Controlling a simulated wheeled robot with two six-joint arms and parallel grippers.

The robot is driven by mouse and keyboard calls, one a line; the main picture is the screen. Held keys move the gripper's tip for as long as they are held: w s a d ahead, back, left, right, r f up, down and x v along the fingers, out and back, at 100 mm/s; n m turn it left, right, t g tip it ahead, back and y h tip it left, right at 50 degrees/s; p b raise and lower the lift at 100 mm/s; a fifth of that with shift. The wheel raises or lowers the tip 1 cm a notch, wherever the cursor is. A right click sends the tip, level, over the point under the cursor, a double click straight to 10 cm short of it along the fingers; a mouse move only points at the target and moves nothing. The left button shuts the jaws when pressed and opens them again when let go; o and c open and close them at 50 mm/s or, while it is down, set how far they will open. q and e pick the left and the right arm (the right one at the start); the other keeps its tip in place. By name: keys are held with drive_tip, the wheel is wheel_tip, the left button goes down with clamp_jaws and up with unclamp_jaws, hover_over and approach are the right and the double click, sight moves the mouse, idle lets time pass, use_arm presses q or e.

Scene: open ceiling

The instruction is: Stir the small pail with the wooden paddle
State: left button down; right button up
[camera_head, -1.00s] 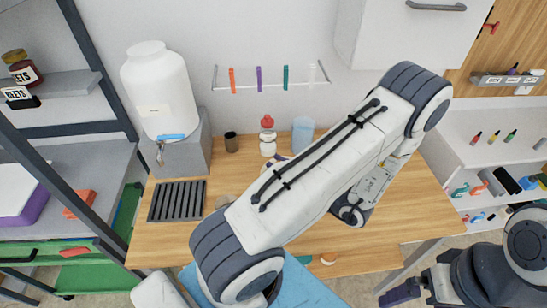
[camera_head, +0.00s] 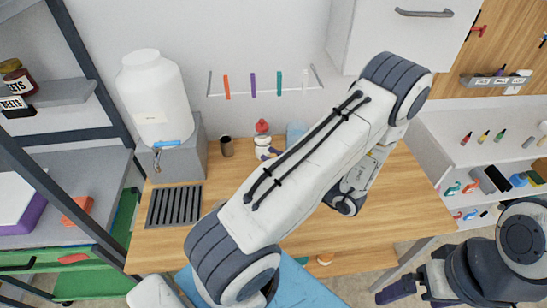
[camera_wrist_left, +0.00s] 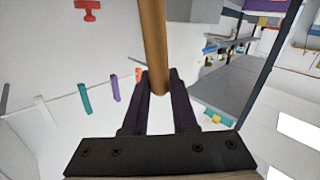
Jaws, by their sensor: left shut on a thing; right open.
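My left gripper (camera_wrist_left: 160,85) is shut on a round wooden rod, the wooden paddle's handle (camera_wrist_left: 153,40), in the left wrist view. The paddle's far end is out of that view. In the head view my left forearm crosses the table and hides most of that gripper and the paddle. My right gripper (camera_head: 398,290) is at the lower right, open and empty, away from the table. I cannot make out the small pail for certain. A small dark cup (camera_head: 227,147) stands at the back of the table, beside the grey block.
A white jug with a tap (camera_head: 152,95) stands on a grey block (camera_head: 185,150). A dark slatted rack (camera_head: 174,206) lies on the wooden table (camera_head: 400,205). A red-capped bottle (camera_head: 262,140) stands at the back. A rail with coloured tags (camera_head: 252,84) hangs on the wall.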

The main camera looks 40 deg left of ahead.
use_arm(q)
drive_tip(key=shift+r+p, duration=3.45)
drive_tip(key=shift+r, duration=1.1)
wheel_tip(320, 180, up, 3)
drive_tip(key=shift+p, duration=1.25)
